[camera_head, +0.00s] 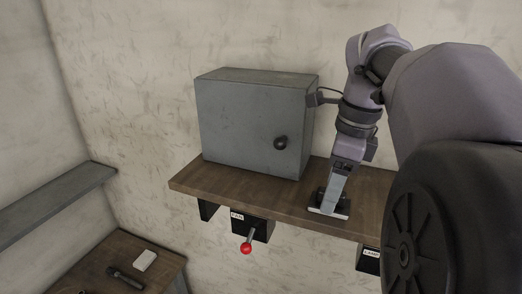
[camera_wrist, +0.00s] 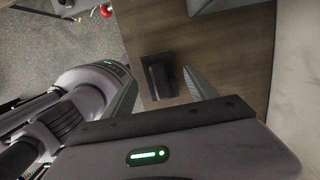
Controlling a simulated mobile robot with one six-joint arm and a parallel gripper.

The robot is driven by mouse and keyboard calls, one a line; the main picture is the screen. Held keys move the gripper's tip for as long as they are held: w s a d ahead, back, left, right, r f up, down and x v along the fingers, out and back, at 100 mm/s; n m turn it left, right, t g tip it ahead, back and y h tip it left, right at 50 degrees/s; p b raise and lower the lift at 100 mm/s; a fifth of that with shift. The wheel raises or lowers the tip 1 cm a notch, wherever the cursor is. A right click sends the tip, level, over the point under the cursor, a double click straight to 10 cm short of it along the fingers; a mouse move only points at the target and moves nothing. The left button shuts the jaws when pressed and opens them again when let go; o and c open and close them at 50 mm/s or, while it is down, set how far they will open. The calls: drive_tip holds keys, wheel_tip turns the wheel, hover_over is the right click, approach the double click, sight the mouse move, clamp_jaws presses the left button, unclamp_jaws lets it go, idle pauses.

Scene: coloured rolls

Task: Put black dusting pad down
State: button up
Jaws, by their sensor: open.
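The black dusting pad (camera_wrist: 158,74) is a small dark block on the wooden shelf (camera_wrist: 235,60) in the wrist view. My gripper (camera_wrist: 161,78) is open above the shelf, with one finger on each side of the pad and a visible gap to the right finger. Whether the left finger touches the pad I cannot tell. In the head view my gripper (camera_head: 329,207) points down at the shelf (camera_head: 270,198), right of the grey cabinet, and largely hides the pad.
A closed grey cabinet (camera_head: 250,125) with a black knob stands on the shelf to the left. Below the front edge are a FAN box with a red-tipped lever (camera_head: 247,247) and another labelled box (camera_head: 369,259). A lower table (camera_head: 115,255) holds a white block (camera_head: 144,260) and a dark tool (camera_head: 124,278).

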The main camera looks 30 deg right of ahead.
wheel_tip(320, 180, up, 10)
drive_tip(key=s+d+p, duration=0.1)
drive_tip(key=p, duration=0.1)
drive_tip(key=shift+p, duration=0.4)
